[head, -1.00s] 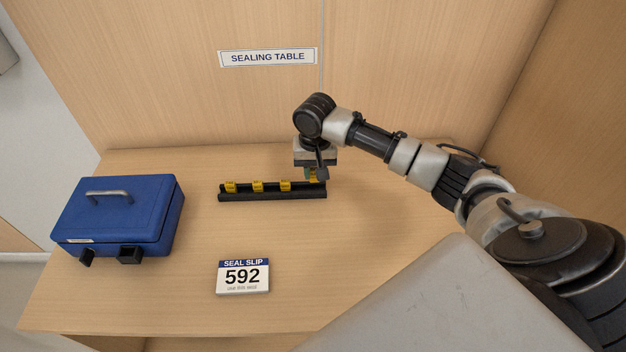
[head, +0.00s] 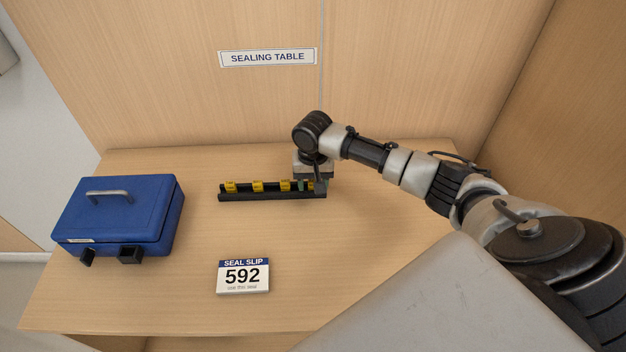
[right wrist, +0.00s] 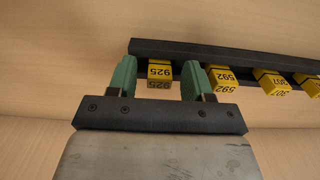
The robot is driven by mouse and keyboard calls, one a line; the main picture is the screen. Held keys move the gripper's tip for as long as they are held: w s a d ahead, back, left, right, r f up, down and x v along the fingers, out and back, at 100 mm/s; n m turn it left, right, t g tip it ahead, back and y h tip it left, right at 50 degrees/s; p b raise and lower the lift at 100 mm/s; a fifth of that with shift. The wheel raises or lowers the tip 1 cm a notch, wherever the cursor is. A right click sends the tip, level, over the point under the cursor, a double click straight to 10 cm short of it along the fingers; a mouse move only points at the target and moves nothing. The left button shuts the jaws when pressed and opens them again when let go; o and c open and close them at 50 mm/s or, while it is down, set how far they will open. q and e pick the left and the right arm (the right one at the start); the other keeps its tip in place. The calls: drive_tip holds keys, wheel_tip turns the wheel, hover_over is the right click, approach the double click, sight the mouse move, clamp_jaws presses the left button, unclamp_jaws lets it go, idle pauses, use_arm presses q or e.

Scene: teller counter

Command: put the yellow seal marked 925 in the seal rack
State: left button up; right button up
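The yellow seal marked 925 (right wrist: 160,72) is at the end of the black seal rack (right wrist: 225,58), against the rail, between my right gripper's green fingers. In the head view this seal (head: 311,185) is at the rack's right end (head: 270,196), partly hidden. My right gripper (right wrist: 160,80) is open, with a visible gap between each finger and the seal. In the head view my right gripper (head: 308,183) is low over the rack's right end. My left gripper is not in view.
Other yellow seals sit along the rack, including one marked 592 (right wrist: 224,79) beside my finger, and one marked 307 (right wrist: 270,82). A seal slip reading 592 (head: 243,277) stands in front. A blue box (head: 120,212) is at the left. The table between is clear.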

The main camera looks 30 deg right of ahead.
drive_tip(key=shift+r, duration=0.1)
wheel_tip(320, 180, up, 12)
idle(0.6)
drive_tip(key=shift+s, duration=0.1)
idle(0.4)
